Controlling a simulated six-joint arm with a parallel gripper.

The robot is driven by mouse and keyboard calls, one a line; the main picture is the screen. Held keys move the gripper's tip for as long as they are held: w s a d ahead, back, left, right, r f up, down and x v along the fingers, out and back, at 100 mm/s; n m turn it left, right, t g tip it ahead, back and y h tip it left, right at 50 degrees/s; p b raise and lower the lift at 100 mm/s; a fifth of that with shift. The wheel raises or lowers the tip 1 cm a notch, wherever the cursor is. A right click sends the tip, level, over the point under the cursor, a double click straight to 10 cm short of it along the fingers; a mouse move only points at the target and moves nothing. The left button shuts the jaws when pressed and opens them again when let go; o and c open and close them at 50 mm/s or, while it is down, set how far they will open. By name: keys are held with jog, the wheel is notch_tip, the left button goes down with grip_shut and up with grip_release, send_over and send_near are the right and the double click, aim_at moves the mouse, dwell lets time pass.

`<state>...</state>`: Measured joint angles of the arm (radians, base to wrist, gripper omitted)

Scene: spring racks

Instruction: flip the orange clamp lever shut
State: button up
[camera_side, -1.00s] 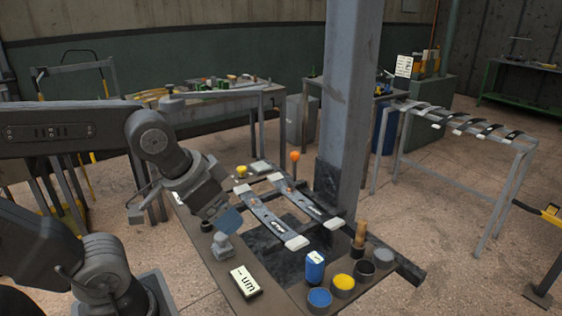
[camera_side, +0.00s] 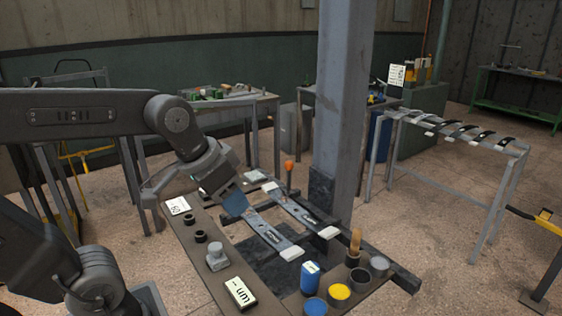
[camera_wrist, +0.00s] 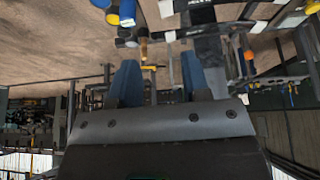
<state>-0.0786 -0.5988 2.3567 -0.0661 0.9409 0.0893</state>
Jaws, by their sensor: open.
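The orange clamp lever shows as an orange knob (camera_side: 289,166) on a dark upright stem, at the far end of the spring rack beside the grey column. The orange knob also shows in the wrist view (camera_wrist: 248,55), right of the fingers. My gripper (camera_side: 236,208) is left of the lever and apart from it, over the far end of the nearer leaf spring (camera_side: 262,229). In the wrist view my gripper (camera_wrist: 158,70) shows two blue fingers spread apart with nothing between them. The lever's base is hard to make out.
A second leaf spring (camera_side: 305,214) lies beside the first. The near bench holds a labelled box (camera_side: 240,292), a blue can (camera_side: 310,276), several cups and a wooden-handled tool (camera_side: 354,245).

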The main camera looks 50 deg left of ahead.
jog(key=shift+g+h, duration=0.5)
jog(key=w+a+r, duration=0.1)
jog(key=w+a, duration=0.1)
jog(key=w, duration=0.1)
jog(key=w+a+r, duration=0.1)
jog(key=w+a, duration=0.1)
jog(key=w, duration=0.2)
jog(key=w+a+r, duration=0.1)
jog(key=w, duration=0.3)
jog(key=shift+a+r, duration=0.2)
jog(key=shift+a, duration=0.2)
jog(key=c, duration=0.6)
jog(key=shift+n+h, duration=0.3)
jog(key=shift+h, duration=0.4)
jog(key=w+a, duration=0.9)
jog(key=shift+w+a+f, duration=0.1)
jog(key=shift+a+f, duration=0.2)
jog(key=shift+f, duration=0.05)
grip_shut()
jog(key=w+a+f+h, duration=0.1)
jog(key=w+a+f, duration=0.1)
jog(key=a, duration=0.5)
jog(key=w+a+f+t, duration=0.1)
jog(key=a+f, duration=0.3)
jog(key=a, duration=0.4)
jog(key=w+a+f+t+h, duration=0.1)
jog(key=w+a+f, duration=0.2)
jog(key=a, duration=0.5)
jog(key=shift+f+h, duration=0.3)
jog(key=shift+f, duration=0.25)
